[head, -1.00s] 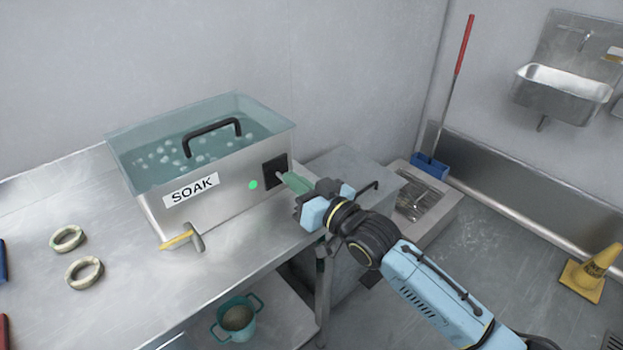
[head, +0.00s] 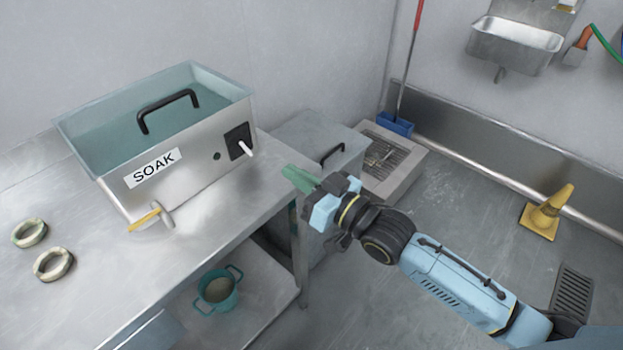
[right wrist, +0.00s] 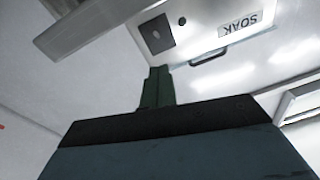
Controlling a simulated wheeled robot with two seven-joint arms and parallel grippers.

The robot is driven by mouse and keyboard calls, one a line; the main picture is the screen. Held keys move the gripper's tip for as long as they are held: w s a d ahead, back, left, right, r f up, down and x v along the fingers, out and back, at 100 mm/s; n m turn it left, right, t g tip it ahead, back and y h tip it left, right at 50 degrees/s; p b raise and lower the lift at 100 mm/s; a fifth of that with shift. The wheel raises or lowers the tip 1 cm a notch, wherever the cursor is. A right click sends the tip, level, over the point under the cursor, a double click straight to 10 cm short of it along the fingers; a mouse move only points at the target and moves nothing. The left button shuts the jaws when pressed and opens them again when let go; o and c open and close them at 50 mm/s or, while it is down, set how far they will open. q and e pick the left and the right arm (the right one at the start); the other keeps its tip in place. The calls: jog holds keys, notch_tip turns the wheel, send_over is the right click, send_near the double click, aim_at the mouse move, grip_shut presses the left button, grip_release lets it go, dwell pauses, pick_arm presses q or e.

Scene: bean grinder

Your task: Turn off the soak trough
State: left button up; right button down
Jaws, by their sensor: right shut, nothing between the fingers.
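The soak trough (head: 185,179) is a steel box with a clear tank and a SOAK label on the left bench. Its water looks still, without bubbles. The indicator (head: 217,156) on its front is dark. The black switch plate (head: 236,136) carries a white lever (head: 246,150) pointing down and right. My right gripper (head: 290,174), with green fingers, is shut and empty, apart from the lever and to its right. In the right wrist view, the shut fingers (right wrist: 158,72) point toward the switch plate (right wrist: 153,34) and the upside-down label (right wrist: 240,23). My left gripper is out of view.
Two rings (head: 53,264) lie on the bench (head: 95,300). A teal pot (head: 217,290) stands on the shelf below. A grey bin (head: 310,140) stands beyond the bench. A yellow cone (head: 546,212) stands on the floor.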

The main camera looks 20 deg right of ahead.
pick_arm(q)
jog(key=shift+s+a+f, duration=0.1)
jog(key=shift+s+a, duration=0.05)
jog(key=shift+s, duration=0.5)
pick_arm(e)
jog(key=v, duration=0.3)
jog(key=shift+s+d, duration=0.2)
jog(key=shift+s, duration=0.15)
jog(key=s+d+f+m+g+h, duration=0.15)
jog(key=d+f+h, duration=0.35)
jog(key=f, duration=0.9)
jog(key=s+d+f+m+g+h, duration=0.1)
jog(key=d+f+g+h, duration=0.2)
jog(key=d+f, duration=0.8)
jog(key=s+d+f+g+h, duration=0.3)
jog(key=s+f+g, duration=0.2)
jog(key=s+f, duration=1.45)
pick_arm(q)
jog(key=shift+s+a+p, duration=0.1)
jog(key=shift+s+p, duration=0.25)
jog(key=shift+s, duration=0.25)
pick_arm(e)
jog(key=s+f+g, duration=0.2)
jog(key=s+f, duration=0.2)
jog(key=s, duration=0.4)
jog(key=s+d+f+g+h, duration=0.1)
jog(key=s+f+g, duration=0.2)
jog(key=s, duration=0.5)
jog(key=shift+s+f, duration=0.35)
jog(key=shift+f, duration=0.25)
